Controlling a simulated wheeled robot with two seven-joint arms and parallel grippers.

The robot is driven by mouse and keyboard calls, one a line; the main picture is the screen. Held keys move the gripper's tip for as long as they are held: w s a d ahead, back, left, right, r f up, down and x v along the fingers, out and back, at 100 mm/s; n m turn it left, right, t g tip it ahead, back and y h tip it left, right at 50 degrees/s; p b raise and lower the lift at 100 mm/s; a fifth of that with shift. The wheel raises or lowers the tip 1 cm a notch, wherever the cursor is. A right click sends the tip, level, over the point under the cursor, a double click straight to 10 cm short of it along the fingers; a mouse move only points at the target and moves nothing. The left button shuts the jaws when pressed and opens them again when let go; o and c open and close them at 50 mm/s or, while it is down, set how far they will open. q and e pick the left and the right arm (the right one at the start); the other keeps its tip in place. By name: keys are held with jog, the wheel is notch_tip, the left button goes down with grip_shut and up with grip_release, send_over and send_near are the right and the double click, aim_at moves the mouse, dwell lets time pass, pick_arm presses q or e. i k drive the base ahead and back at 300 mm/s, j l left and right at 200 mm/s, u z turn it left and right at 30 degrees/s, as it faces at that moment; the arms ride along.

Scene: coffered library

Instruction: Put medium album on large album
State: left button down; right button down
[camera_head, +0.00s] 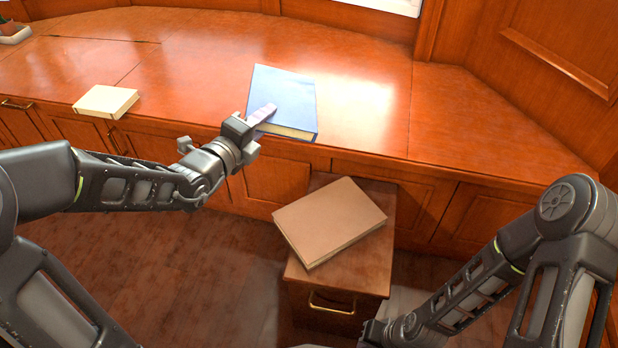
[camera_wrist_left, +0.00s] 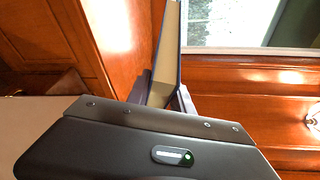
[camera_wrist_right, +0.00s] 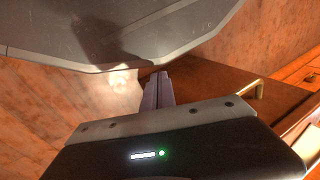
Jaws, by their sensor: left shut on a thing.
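The blue album (camera_head: 287,95), medium in size, is at the front edge of the wooden counter, its cream page edge toward me. My left gripper (camera_head: 262,114) is shut on its near left side. The left wrist view shows the album (camera_wrist_left: 168,50) edge-on between the fingers (camera_wrist_left: 165,95). Whether it touches the counter I cannot tell. The large tan album (camera_head: 330,220) lies flat and askew on a low wooden cabinet, below and right of the left gripper. My right gripper is low beside the cabinet; in the right wrist view its fingers (camera_wrist_right: 158,88) are together and empty.
A small cream album (camera_head: 106,101) lies on the counter (camera_head: 190,60) at the left. The low cabinet (camera_head: 342,277) with a brass handle stands before the counter's drawers. A plant pot (camera_head: 14,33) is at the far left. The counter's right part is clear.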

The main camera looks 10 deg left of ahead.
aim_at(338, 227)
jog(key=i+l+u, duration=0.1)
jog(key=l+u, duration=0.3)
jog(key=l, duration=0.3)
jog(key=l+u, duration=0.45)
jog(key=l, duration=0.25)
jog(key=k+l+u, duration=0.15)
jog(key=l+u, duration=0.25)
jog(key=l, duration=0.3)
jog(key=l+u, duration=0.25)
jog(key=l, duration=0.2)
jog(key=i+l+u, duration=0.1)
jog(key=l+u, duration=0.15)
jog(key=l, duration=0.25)
